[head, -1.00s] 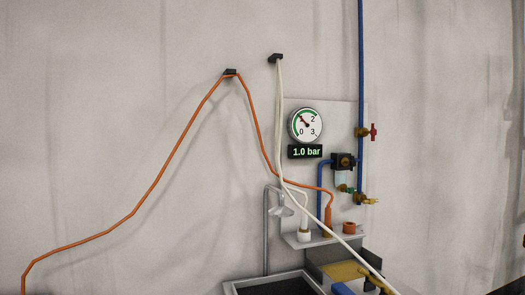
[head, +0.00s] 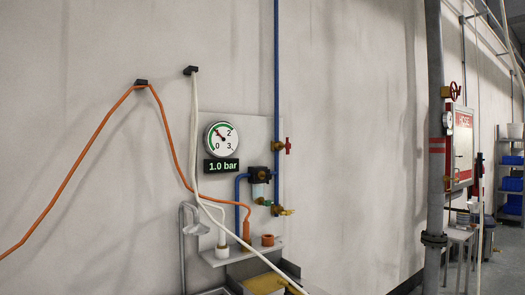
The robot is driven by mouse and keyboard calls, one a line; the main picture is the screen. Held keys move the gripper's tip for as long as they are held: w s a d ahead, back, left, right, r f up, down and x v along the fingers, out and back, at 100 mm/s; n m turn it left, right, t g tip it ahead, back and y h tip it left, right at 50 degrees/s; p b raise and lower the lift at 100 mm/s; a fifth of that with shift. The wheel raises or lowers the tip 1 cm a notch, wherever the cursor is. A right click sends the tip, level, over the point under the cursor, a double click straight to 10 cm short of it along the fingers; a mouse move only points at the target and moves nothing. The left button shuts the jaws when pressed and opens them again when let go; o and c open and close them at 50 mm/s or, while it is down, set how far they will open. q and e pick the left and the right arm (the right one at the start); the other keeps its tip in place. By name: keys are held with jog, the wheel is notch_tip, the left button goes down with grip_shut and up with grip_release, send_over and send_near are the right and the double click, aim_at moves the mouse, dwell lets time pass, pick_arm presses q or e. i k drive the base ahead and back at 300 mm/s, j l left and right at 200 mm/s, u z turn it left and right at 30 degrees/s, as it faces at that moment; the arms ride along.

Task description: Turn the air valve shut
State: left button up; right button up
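The air valve, with a red handle (head: 288,146) on a brass body (head: 277,147), sits on the vertical blue pipe (head: 277,70) at the right edge of the wall panel. The handle looks upright, in line with the pipe. A round gauge (head: 221,139) hangs left of it, and the display (head: 221,166) under it reads 1.0 bar. Below the valve are a dark regulator block (head: 261,173) and a small brass fitting with a yellow lever (head: 286,211). Neither of my grippers is in view.
An orange hose (head: 84,157) and a white hose (head: 196,130) hang from wall hooks in front of the panel. A shelf (head: 240,250) juts out below. A grey column (head: 434,150) stands at right, with a red-and-white cabinet (head: 461,145) beyond it. The wall right of the valve is bare.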

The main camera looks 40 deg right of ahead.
aim_at(287, 145)
jog(key=z, duration=0.95)
jog(key=i+l+z, duration=0.15)
jog(key=i+l, duration=1)
